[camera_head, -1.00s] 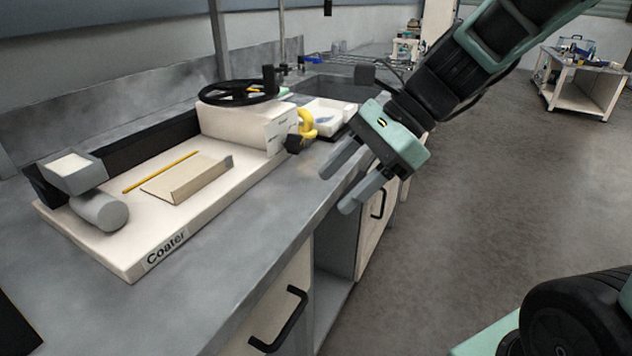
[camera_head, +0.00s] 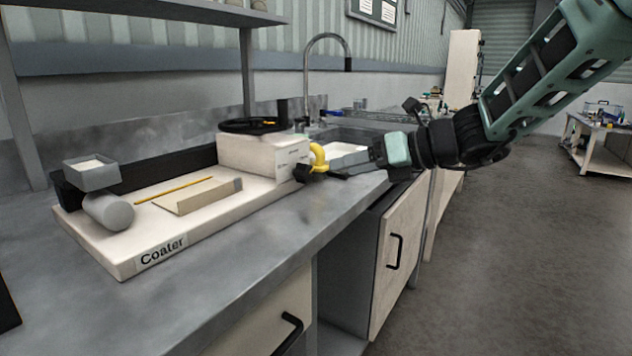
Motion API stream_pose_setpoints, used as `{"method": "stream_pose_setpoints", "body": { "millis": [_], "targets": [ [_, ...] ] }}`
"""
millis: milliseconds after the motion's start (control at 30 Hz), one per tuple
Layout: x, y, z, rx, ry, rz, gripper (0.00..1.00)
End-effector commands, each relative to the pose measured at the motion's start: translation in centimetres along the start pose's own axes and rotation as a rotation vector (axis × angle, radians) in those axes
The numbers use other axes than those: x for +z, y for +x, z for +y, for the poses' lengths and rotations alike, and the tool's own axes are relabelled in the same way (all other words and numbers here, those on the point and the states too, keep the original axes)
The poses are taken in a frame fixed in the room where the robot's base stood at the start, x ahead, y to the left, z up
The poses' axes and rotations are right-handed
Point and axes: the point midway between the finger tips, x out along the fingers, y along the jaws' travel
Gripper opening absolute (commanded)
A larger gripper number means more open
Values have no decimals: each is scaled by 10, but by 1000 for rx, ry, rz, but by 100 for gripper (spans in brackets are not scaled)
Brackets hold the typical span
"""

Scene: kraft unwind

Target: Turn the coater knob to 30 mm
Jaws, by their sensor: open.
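The coater (camera_head: 150,225) is a pale, labelled base on the counter, with a grey roller and a raised white box (camera_head: 250,155) at its right end. A black wheel (camera_head: 250,126) with an upright handle lies on top of that box. A yellow curved piece (camera_head: 318,152) with a black block (camera_head: 302,173) below it sits at the box's right end. I cannot tell which of these parts is the knob, and no scale is readable. My gripper (camera_head: 342,168) is open and points left, its fingertips close to the yellow piece. Whether they touch is unclear.
A white tray (camera_head: 346,153) lies behind my fingers, near the sink and its tall faucet (camera_head: 328,40). The grey counter (camera_head: 235,262) is clear in front of the coater. A cabinet door (camera_head: 405,245) is below my gripper. Open floor lies to the right.

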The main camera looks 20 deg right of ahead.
Motion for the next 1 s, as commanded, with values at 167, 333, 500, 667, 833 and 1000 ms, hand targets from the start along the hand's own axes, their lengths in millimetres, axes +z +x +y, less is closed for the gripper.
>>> {"method": "stream_pose_setpoints", "body": {
  "millis": [167,333,500,667,833,1000],
  "targets": [
    [-3,39,-1,4,0,1,58],
    [-2,65,0,2,-1,1,58],
    [-1,79,0,0,-1,1,58],
    [0,82,0,0,-1,1,58],
    [0,82,0,0,-2,1,58],
    [0,82,0,-1,-2,1,16]
  ]
}}
